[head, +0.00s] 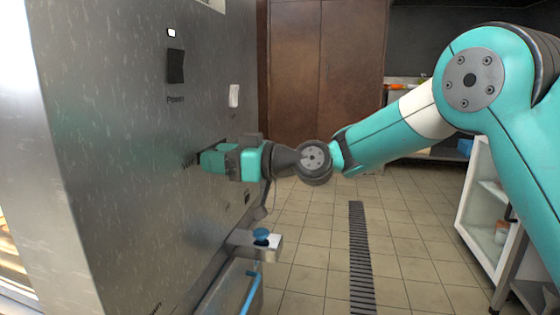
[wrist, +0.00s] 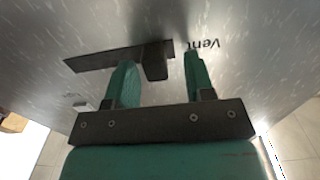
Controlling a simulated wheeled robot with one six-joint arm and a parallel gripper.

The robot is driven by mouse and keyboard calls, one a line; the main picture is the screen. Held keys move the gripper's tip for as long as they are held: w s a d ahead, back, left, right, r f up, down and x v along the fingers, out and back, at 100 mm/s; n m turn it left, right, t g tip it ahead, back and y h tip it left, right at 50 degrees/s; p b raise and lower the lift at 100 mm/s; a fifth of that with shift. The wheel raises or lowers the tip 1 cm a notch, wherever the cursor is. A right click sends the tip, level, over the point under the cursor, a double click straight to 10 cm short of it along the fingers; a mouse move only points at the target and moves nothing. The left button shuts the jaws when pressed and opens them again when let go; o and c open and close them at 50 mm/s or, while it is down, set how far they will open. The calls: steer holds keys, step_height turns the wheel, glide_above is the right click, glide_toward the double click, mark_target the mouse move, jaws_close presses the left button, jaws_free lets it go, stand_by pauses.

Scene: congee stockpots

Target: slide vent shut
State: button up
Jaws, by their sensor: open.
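The vent is a dark slot plate (wrist: 90,61) on the grey metal panel, with the label "Vent" beside it in the wrist view. Its dark slider knob (wrist: 157,66) sits at the right end of the plate there. My gripper (wrist: 158,57) is open, with one green finger on each side of the knob and gaps visible between. The fingertips are close to the panel; I cannot tell whether they touch it. In the head view my gripper (head: 202,159) reaches left to the panel and hides the knob and most of the label.
The panel (head: 120,110) carries a dark switch (head: 175,66) labelled "Power" and a white switch (head: 234,96) above my gripper. A blue knob (head: 261,235) on a metal ledge stands below. Tiled floor (head: 310,230) lies open to the right, before a white shelf unit (head: 480,215).

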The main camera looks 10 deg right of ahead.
steer(key=v, duration=1.6)
steer(key=shift+d, duration=0.2)
steer(key=shift+s+r, duration=0.1)
steer(key=s+a+f+m+g+h, duration=0.1)
steer(key=s+a+f+g+h, duration=0.1)
steer(key=s, duration=0.3)
steer(key=s+a+f+g+h, duration=0.2)
steer(key=s+h, duration=0.1)
steer(key=s, duration=0.2)
steer(key=s+d+f+m+g+h, duration=0.1)
steer(key=s+d+f+m+h, duration=0.25)
steer(key=s, duration=0.45)
steer(key=s+d+f+m+g+h, duration=0.1)
steer(key=s+d+f+m+h, duration=0.2)
steer(key=s, duration=0.4)
step_height(320, 180, up, 34)
steer(key=d+h+p, duration=0.1)
steer(key=d+p, duration=0.1)
steer(key=p, duration=3.2)
steer(key=shift+s+n, duration=0.35)
steer(key=shift+s, duration=0.05)
